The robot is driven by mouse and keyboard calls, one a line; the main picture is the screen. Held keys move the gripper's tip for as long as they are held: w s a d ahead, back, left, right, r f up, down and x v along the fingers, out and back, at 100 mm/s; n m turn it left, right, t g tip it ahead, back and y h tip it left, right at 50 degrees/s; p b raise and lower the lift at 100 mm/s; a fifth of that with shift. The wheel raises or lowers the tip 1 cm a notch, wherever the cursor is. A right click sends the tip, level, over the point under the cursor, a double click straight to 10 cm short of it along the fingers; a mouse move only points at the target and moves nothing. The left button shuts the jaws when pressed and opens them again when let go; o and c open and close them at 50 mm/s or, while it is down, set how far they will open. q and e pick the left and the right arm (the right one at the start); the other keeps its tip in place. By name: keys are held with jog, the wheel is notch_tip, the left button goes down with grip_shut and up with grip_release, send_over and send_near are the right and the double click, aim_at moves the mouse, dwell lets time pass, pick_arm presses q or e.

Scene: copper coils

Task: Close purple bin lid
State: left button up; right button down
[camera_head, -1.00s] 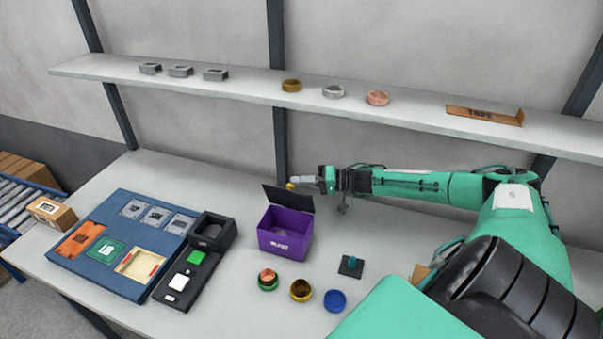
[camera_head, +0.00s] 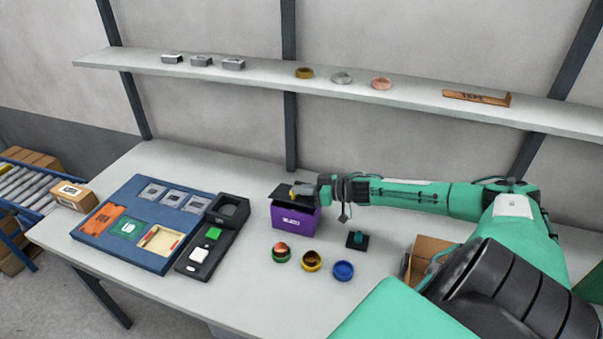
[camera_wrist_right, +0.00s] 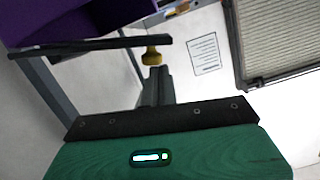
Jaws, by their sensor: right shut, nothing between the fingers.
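The purple bin (camera_head: 296,219) stands on the table, in front of the back wall. Its black lid (camera_head: 284,192) lies low over the bin's top, close to flat; a narrow gap to the rim cannot be ruled out. My right gripper (camera_head: 297,190) is shut and empty, its fingertips at the lid, over the bin's top. In the right wrist view the shut fingertips (camera_wrist_right: 152,57) are beside the dark lid edge (camera_wrist_right: 100,44), with the purple bin (camera_wrist_right: 75,20) at the upper left. My left gripper is out of view.
Green, yellow and blue round holders (camera_head: 312,261) stand in front of the bin. A small dark block with a teal knob (camera_head: 357,240) is to the right. A blue tray (camera_head: 150,226) and black device (camera_head: 208,245) are at left. A shelf (camera_head: 420,97) runs above.

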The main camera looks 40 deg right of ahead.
aim_at(299, 203)
jog(key=shift+s+a+f+n, duration=0.15)
jog(key=shift+a+f+n, duration=0.1)
jog(key=shift+f+n, duration=0.15)
jog(key=shift+s+a+f+n, duration=0.1)
jog(key=shift+a+f+n, duration=0.15)
jog(key=shift+f, duration=0.2)
jog(key=shift+s+a+f, duration=0.1)
jog(key=shift+a+f, duration=0.05)
jog(key=shift+f, duration=0.3)
